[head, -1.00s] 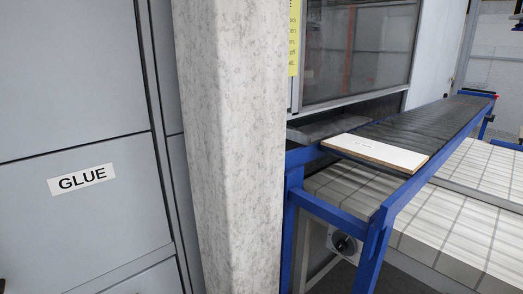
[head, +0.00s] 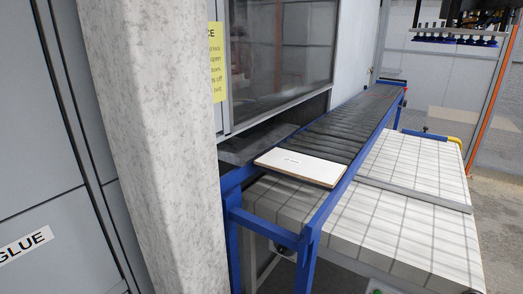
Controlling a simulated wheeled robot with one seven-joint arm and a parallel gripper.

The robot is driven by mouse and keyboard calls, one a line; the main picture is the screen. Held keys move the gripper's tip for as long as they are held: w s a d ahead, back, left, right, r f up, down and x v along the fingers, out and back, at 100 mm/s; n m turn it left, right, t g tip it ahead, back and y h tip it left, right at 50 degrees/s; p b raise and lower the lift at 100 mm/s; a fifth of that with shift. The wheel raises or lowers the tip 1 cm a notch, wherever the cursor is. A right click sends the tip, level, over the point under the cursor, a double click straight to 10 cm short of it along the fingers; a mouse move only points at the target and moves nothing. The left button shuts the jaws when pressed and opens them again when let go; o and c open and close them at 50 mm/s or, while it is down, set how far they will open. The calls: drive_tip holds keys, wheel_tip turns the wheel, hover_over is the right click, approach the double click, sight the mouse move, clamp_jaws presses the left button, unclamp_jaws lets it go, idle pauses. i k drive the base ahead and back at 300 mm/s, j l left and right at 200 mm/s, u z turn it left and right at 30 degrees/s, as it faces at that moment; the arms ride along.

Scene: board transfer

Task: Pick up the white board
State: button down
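The white board (head: 301,167) lies flat on the near end of a dark conveyor belt (head: 338,124) with a blue frame. It is a thin panel with a white top, a small dark mark on it and a brown near edge. Nothing touches it from above. My gripper is not in the head view, so whether it is open or shut does not show.
A mottled grey pillar (head: 155,150) stands at the left, close to me. A grey cabinet labelled GLUE (head: 25,243) is left of it. A lower surface of large white panels (head: 400,215) lies right of the conveyor. Grey floor (head: 500,215) is open at far right.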

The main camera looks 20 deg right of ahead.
sight(327, 174)
drive_tip(key=i+u, duration=0.1)
drive_tip(key=u, duration=0.35)
drive_tip(key=i+l+u, duration=0.1)
drive_tip(key=u, duration=0.3)
drive_tip(key=i+l+u, duration=0.1)
drive_tip(key=u, duration=0.35)
drive_tip(key=i+l+u, duration=0.1)
drive_tip(key=u, duration=0.3)
drive_tip(key=l+u, duration=0.15)
drive_tip(key=u, duration=0.3)
